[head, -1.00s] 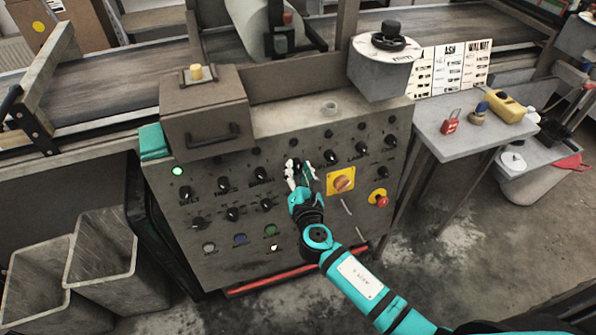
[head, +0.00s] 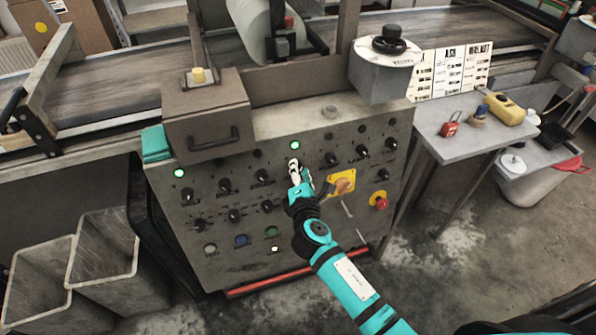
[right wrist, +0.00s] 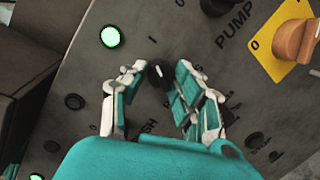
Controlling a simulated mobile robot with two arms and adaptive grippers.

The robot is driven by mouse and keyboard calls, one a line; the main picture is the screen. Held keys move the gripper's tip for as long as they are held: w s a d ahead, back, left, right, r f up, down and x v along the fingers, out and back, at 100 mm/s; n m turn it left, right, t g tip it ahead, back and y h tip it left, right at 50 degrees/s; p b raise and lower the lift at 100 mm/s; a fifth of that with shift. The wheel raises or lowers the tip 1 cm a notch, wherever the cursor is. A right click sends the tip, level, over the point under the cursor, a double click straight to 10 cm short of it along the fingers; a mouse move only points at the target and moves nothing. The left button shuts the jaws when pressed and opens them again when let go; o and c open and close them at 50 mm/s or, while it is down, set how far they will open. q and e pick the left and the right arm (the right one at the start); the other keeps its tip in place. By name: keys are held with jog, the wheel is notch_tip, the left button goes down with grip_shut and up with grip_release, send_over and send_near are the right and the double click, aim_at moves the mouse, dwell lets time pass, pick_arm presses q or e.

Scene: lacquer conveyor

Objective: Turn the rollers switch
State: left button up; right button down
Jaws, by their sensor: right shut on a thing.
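My right gripper (head: 303,178) reaches the grey control panel (head: 225,260) in the head view. Marks "I" and "0" show beside the knob. Its label is mostly covered; only letters like "SH" show, so I cannot read whether it says rollers. A green lamp (head: 295,145) above this knob is lit, and it also shows in the right wrist view (right wrist: 110,36). My left gripper is not in view.
The PUMP knob (right wrist: 214,5) is close by. A yellow plate with an orange rotary switch (head: 341,183) and a red emergency button (head: 380,200) sit to the right. Several other black knobs fill the panel. A side table (head: 450,145) stands at right.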

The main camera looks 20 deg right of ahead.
jog(key=shift+f, duration=0.1)
dwell(0.3)
jog(key=c, duration=1)
grip_release()
jog(key=v, duration=1.2)
